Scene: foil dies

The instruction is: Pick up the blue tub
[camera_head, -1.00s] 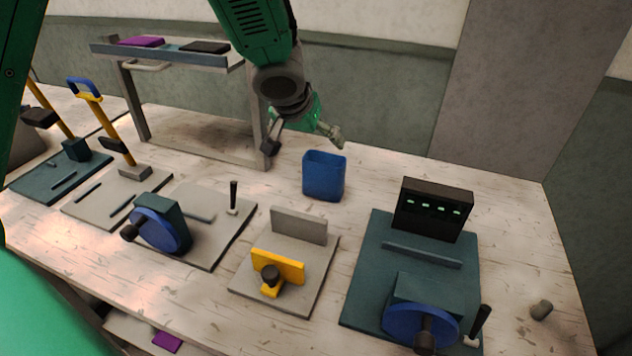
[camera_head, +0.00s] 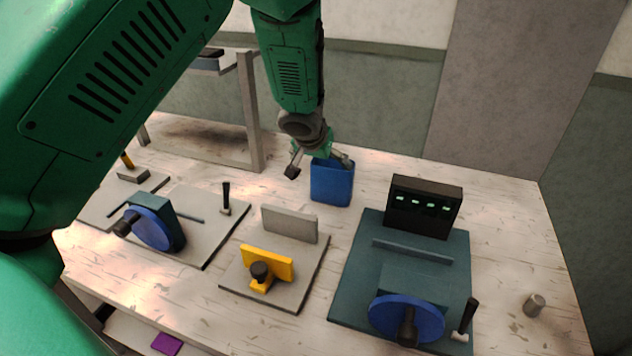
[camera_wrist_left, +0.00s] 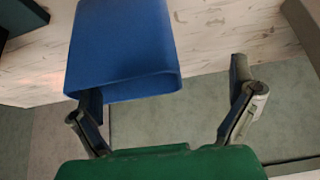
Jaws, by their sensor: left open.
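The blue tub (camera_head: 332,186) stands upright on the wooden table near its back edge. It also shows large in the left wrist view (camera_wrist_left: 122,45), nearer the left finger in that picture. My left gripper (camera_head: 321,169) is open, with its fingers spread just above and behind the tub's rim in the head view. I cannot tell whether a finger touches the tub. My right gripper does not show.
A yellow-clamp fixture (camera_head: 267,263) stands in front of the tub. A teal fixture with a dark indicator box (camera_head: 423,207) stands to the right. A blue-wheel fixture (camera_head: 152,228) and a rack (camera_head: 250,110) are at left. A small grey cylinder (camera_head: 534,305) lies at far right.

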